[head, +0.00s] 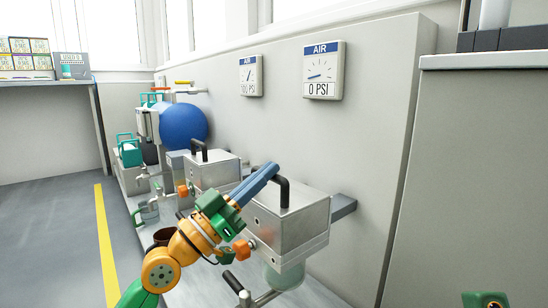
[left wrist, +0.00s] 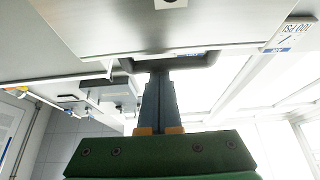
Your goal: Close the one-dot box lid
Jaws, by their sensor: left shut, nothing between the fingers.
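The nearer metal box (head: 290,222) has a black handle (head: 284,188) on its lid, and a second metal box (head: 215,172) with a black handle stands behind it. Dot marks are too small to read in the head view; in the left wrist view a metal face (left wrist: 130,22) shows one dark dot at the top edge. My left gripper (head: 271,168) is shut and empty, its blue-grey fingers beside the nearer box's handle. In the left wrist view the fingers (left wrist: 159,76) reach up to a dark bar (left wrist: 190,61); I cannot tell whether they touch.
An orange knob (head: 241,249) and a black-gripped lever (head: 233,281) are at the nearer box's front. A glass jar (head: 284,276) is below it. A blue ball (head: 184,127) is farther back. Gauges (head: 323,70) hang on the wall. The floor at left is clear.

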